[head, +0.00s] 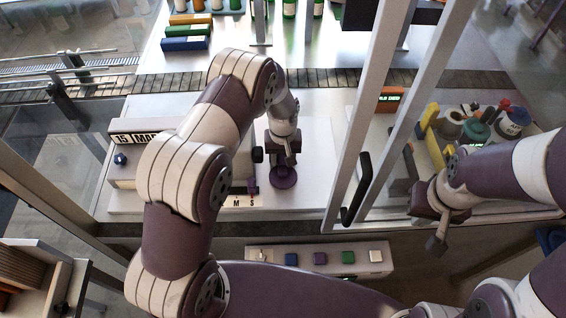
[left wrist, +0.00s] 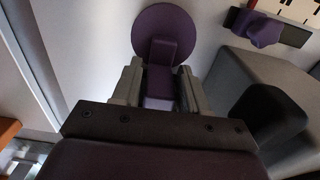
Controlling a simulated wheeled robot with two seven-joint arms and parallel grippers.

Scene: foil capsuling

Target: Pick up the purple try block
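A purple block (left wrist: 162,52) stands on a round purple disc (left wrist: 143,26) in the left wrist view. In the head view the disc (head: 283,178) is on the pale worktop, right of the white machine. My left gripper (head: 284,150) points down over the disc. In the left wrist view its fingers (left wrist: 162,85) are on both sides of the block, very close to it. I cannot tell whether they press on it. My right gripper (head: 432,218) is far to the right, away from the block, with no object visible in it; its fingers are unclear.
A white machine (head: 125,172) with a purple slider (head: 252,187) stands left of the disc. A door frame with a black handle (head: 357,188) is to the right. A front panel (head: 270,256) carries coloured squares, one purple (head: 320,258). A conveyor (head: 330,79) runs behind.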

